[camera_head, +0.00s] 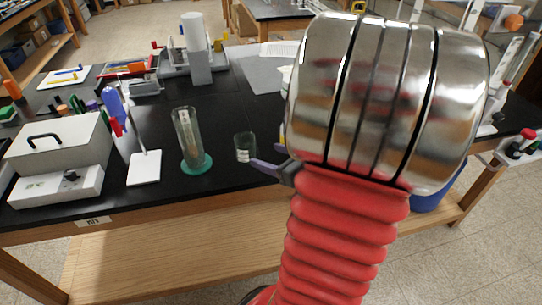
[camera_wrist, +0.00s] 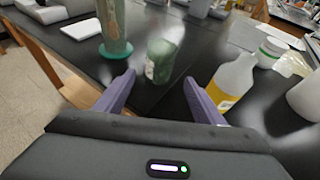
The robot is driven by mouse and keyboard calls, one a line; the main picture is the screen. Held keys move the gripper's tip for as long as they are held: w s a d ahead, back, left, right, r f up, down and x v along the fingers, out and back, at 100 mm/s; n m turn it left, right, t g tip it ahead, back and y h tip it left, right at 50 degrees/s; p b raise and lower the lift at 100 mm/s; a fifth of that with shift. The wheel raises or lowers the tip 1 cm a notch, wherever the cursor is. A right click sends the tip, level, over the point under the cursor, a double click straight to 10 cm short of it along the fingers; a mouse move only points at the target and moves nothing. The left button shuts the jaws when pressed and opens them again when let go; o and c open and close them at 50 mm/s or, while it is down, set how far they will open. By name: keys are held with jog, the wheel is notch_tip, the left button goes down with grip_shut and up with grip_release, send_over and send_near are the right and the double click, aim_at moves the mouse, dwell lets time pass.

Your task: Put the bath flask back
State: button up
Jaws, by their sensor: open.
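A small clear glass vessel (camera_head: 244,147) with a white label stands on the black bench top; it may be the bath flask, but I cannot be sure. In the wrist view the glass vessel (camera_wrist: 161,60) looks greenish and lies just beyond the fingertips, slightly blurred. My gripper (camera_head: 266,156) is open, with one purple finger close to the vessel's lower right in the head view. In the wrist view my gripper (camera_wrist: 159,78) has its two purple fingers spread apart, with nothing held between them. My own arm hides the bench to the right.
A tall glass cylinder on a green base (camera_head: 187,140) stands left of the vessel. A bottle with yellow contents (camera_wrist: 232,82) is close to the right finger. A white-plated stand (camera_head: 145,168) and a grey box (camera_head: 58,150) are farther left. Bare bench lies behind the vessel.

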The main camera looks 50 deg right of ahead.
dwell(0.3)
jog(key=w+a+r+n+g+y, duration=0.1)
jog(key=a+n+g+y, duration=0.2)
jog(key=a+n, duration=0.75)
jog(key=w+a+r+n+g+y, duration=0.1)
jog(key=a+r+n+g+y, duration=0.15)
jog(key=a+n, duration=0.75)
jog(key=s+a+r+n+g+h, duration=0.1)
jog(key=s+a+r+n+h, duration=0.1)
jog(key=a+n, duration=0.3)
jog(key=s+a+r+n+g+h, duration=0.1)
jog(key=s+a+r+n, duration=0.3)
jog(key=n, duration=0.7)
jog(key=shift+s+a+h, duration=0.6)
jog(key=shift+s+h, duration=0.05)
jog(key=shift+h, duration=0.1)
